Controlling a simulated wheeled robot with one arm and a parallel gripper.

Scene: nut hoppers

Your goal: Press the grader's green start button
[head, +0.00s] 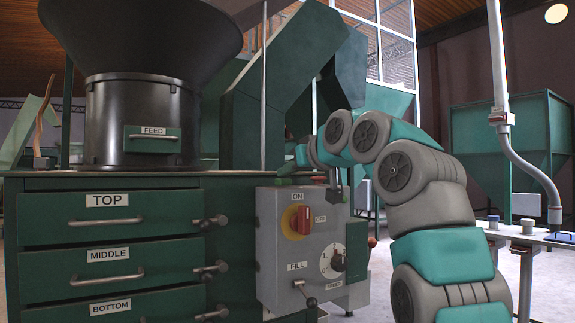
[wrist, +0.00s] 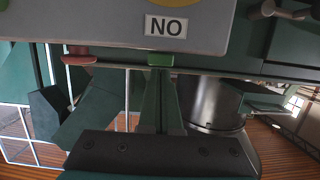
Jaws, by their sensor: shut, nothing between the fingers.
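The grader's control box (head: 275,262) is grey, with an ON label, a red and yellow rotary switch (head: 300,220) and a FILL lever (head: 305,292). In the wrist view, which is upside down, a small green button (wrist: 160,60) sits at the box's top edge by the ON label (wrist: 166,26). My gripper (wrist: 161,72) is shut and empty, its tips lined up with the green button. I cannot tell whether they touch it. In the head view my arm bends over to the box top, and the button is not clear there.
A red button (wrist: 79,56) sits on the same edge, beside the green one. A green cabinet with TOP (head: 107,200), MIDDLE and BOTTOM drawers stands left of the box, under a dark hopper (head: 140,35). A white conduit (head: 500,90) rises at the right.

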